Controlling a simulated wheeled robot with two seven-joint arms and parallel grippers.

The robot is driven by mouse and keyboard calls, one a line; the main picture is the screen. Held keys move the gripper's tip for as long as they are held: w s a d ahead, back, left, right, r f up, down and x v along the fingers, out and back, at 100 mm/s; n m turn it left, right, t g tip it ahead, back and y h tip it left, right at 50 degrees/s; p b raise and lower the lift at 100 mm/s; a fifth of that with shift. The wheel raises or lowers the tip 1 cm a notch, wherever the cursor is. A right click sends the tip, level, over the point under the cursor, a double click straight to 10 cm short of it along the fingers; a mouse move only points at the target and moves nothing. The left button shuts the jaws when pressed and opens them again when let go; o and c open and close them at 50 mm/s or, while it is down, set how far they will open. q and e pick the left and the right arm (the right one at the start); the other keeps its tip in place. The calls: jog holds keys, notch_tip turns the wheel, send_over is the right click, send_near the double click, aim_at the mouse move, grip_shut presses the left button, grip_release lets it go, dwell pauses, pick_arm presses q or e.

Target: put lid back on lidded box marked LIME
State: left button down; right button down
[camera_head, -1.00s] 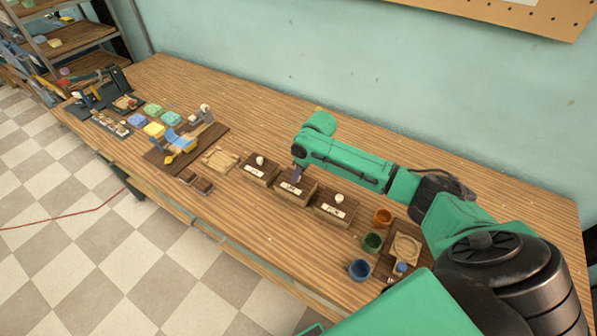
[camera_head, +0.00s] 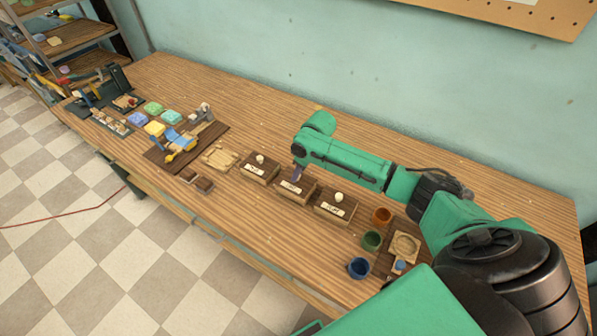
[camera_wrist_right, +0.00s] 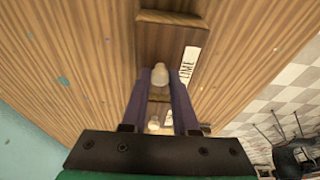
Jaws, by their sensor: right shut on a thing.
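Three dark wooden boxes with white labels stand in a row on the bench. My right gripper (camera_head: 297,175) points down over the middle box (camera_head: 293,188). In the right wrist view, the box marked LIME (camera_wrist_right: 187,62) lies at the fingertips. My gripper's purple fingers (camera_wrist_right: 160,85) are shut on the pale knob (camera_wrist_right: 161,74) of its dark lid (camera_wrist_right: 168,35). The lid lies over the box; whether it is fully seated I cannot tell. My left gripper is not in view.
The left box (camera_head: 259,170) and right box (camera_head: 334,208) have pale knobs on top and stand close by. Orange (camera_head: 382,216), green (camera_head: 371,240) and blue (camera_head: 358,267) cups stand to the right. A pale wooden tray (camera_head: 220,157) lies left. The bench behind the boxes is clear.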

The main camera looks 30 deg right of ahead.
jog(key=shift+f, duration=0.3)
dwell(0.5)
jog(key=shift+c, duration=0.6)
grip_release()
jog(key=shift+r, duration=0.1)
notch_tip(320, 180, up, 7)
jog(key=p, duration=0.8)
grip_shut()
